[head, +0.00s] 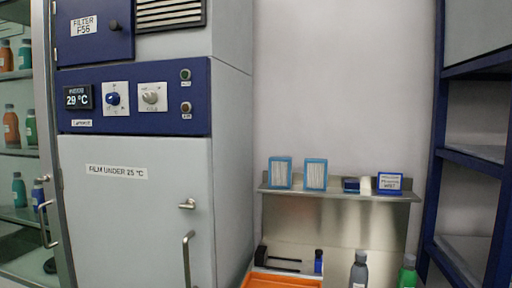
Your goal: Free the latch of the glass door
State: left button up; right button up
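The glass door (22,172) is at the far left, cut off by the picture's edge, with shelves of bottles behind it. A bent metal handle (43,224) is on its right side. I cannot clearly make out a latch on the glass door; a small light part (44,178) sits on its frame above the handle. The grey machine door (130,220), labelled "FILM UNDER 25 °C", has a small metal turn-latch (187,204) and a bar handle (187,258), and looks shut. Neither of my grippers is in view.
A blue control panel (135,98) shows 29 °C, with two knobs and two round lamps or buttons. A metal shelf (340,194) holds two blue-framed filters and small items. Below are an orange tray (280,281) and bottles. A blue rack (440,170) stands right.

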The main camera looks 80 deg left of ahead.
aim_at(42, 179)
jog(key=u, duration=4.35)
jog(key=i+j+u, duration=0.25)
jog(key=i, duration=0.2)
jog(key=i+j+u, duration=0.1)
jog(key=i+u, duration=0.15)
jog(key=i, duration=0.2)
jog(key=i+j+u, duration=0.15)
jog(key=i, duration=1.1)
jog(key=i+z, duration=0.35)
jog(key=i+j+z, duration=0.1)
jog(key=z, duration=0.3)
jog(key=i+j+z, duration=0.2)
jog(key=z, duration=0.15)
